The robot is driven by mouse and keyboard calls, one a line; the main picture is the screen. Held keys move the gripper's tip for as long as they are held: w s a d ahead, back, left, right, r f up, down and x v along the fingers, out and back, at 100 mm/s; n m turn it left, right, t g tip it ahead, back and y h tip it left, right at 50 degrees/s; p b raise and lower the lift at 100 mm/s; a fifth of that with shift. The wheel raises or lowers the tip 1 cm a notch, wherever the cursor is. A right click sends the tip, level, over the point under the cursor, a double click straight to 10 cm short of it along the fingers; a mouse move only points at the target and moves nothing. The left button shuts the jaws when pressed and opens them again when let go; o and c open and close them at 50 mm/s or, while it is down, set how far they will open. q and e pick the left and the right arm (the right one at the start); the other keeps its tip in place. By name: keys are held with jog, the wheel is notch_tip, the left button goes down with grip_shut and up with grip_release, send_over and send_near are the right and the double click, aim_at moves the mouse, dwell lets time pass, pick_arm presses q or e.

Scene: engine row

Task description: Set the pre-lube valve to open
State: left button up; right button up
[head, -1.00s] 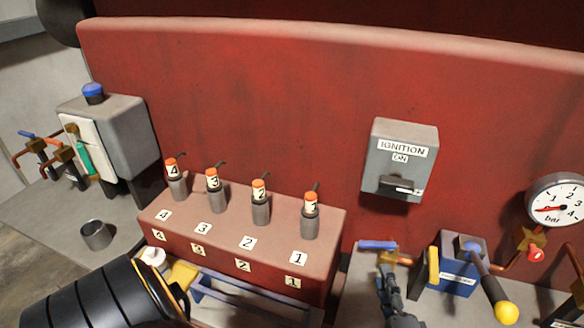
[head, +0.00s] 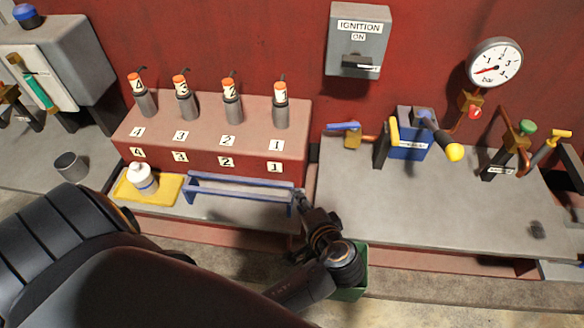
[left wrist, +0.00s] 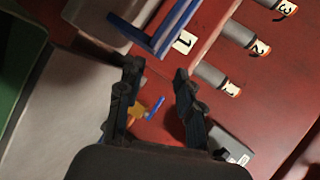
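A valve with a blue lever handle (head: 343,127) and a brass body sits left of the blue pump box (head: 408,138) in the head view; its lever points left. The blue lever also shows between my fingers, farther off, in the left wrist view (left wrist: 155,107). Two more valves stand at the right, one with a green knob (head: 527,127) and one with a yellow handle (head: 558,136). The valve labels are too small to read, so I cannot tell which is the pre-lube one. My left gripper (head: 302,202) is open and empty (left wrist: 156,76), below and left of the blue lever, apart from it.
A blue rail frame (head: 235,190) lies close left of my left gripper. A white bottle (head: 142,178) stands on a yellow tray (head: 165,195). The pump's yellow-ended lever (head: 440,138) sticks out forward. The grey right bench (head: 420,205) is mostly clear.

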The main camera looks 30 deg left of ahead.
pick_arm(q)
jog(key=shift+s+a+f+n+g+h, duration=0.15)
jog(key=shift+s+a+f+g+h, duration=0.15)
jog(key=shift+s+f, duration=0.2)
jog(key=shift+s+a+f+n+g+h, duration=0.2)
jog(key=shift+s+f+h, duration=0.2)
jog(key=shift+s, duration=0.15)
